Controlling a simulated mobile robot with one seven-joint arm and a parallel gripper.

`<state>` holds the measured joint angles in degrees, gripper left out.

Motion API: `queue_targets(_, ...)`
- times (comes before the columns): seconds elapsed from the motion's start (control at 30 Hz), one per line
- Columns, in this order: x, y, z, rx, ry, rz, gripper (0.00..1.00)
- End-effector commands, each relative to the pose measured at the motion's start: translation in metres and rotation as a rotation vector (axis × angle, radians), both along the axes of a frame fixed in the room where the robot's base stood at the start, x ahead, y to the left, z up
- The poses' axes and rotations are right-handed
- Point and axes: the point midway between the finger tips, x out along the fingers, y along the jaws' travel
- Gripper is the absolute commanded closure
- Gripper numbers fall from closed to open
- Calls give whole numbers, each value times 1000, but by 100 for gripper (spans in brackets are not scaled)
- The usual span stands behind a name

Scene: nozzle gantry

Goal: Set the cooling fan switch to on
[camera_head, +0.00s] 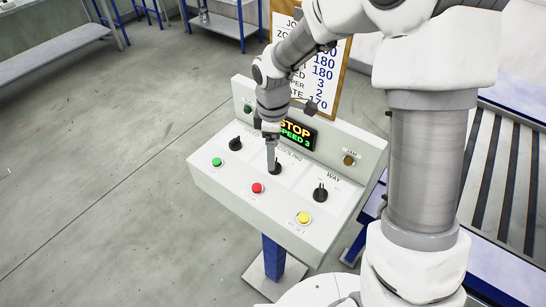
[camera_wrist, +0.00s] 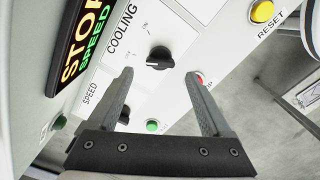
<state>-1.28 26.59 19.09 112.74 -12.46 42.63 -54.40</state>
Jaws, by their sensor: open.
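The cooling switch (camera_wrist: 159,58) is a black rotary knob on the white panel, beside the printed word COOLING. Small position marks are printed near it, and I cannot tell surely which one its handle points to. In the head view the cooling switch (camera_head: 278,169) is partly hidden behind my gripper. My gripper (camera_wrist: 159,75) is open and empty, with its two fingers spread and the knob showing between and just beyond their tips. In the head view my gripper (camera_head: 271,158) points down at the knob from above. I cannot tell whether it touches.
The sloped console holds a speed knob (camera_head: 235,143), a way knob (camera_head: 320,194), a green button (camera_head: 216,161), a red button (camera_head: 257,188) and a yellow reset button (camera_head: 304,218). A display (camera_head: 296,134) reading STOP, SPEED 3 and a jam lamp (camera_head: 349,160) are on the upright back.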

Motion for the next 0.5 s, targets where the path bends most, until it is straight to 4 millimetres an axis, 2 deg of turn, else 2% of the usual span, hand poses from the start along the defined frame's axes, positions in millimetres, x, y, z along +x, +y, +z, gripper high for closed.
queue_targets(0.03,-1,0,-10,-1,5,0,17)
queue_targets(0.2,0,0,-29,0,1,0,17)
queue_targets(0.5,0,0,-36,0,-1,-1,17)
